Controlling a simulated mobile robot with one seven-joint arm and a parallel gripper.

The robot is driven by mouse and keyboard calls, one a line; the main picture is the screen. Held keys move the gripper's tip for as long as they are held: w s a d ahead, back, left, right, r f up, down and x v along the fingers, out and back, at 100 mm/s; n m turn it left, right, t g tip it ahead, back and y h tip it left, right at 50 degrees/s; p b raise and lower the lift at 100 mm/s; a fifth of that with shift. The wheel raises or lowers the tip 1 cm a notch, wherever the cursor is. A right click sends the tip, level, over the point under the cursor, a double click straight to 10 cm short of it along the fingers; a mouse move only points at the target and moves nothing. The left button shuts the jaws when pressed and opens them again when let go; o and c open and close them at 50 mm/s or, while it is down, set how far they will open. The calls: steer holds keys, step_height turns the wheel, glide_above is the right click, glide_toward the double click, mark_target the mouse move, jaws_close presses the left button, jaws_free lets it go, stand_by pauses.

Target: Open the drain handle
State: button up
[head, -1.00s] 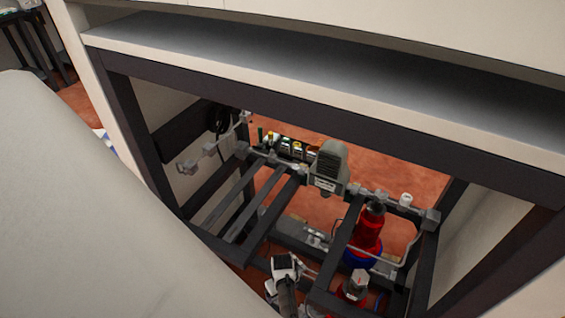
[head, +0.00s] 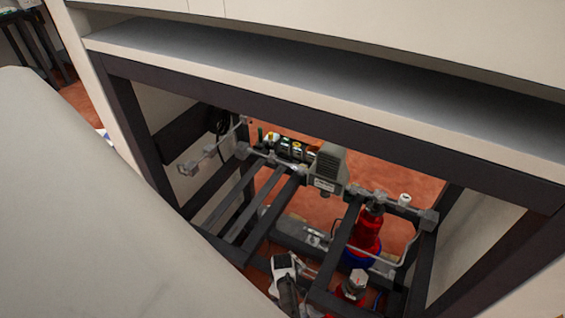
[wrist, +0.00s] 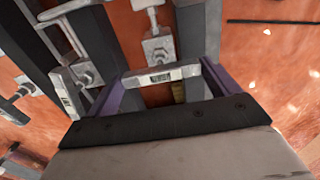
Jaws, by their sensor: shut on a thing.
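In the wrist view my gripper (wrist: 159,77) has its two purplish fingers at either end of a short light-grey handle bar (wrist: 178,72) with a small dark label. The gripper is shut on this bar, which I take to be the drain handle. My large pale arm part covers the lower left there.
A dark frame (head: 255,222) with pipes and fittings stands under the cabinet shelf (head: 300,75). A grey motor-like unit (head: 327,167) and a red bottle (head: 366,236) sit in it. Dark bars (wrist: 198,35) and metal fittings (wrist: 158,48) lie close around the gripper.

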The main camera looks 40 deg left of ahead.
steer(key=shift+a+r, duration=0.1)
steer(key=o, duration=0.8)
steer(key=shift+c, duration=0.2)
step_height(320, 180, up, 14)
steer(key=shift+p, duration=0.3)
stand_by(0.3)
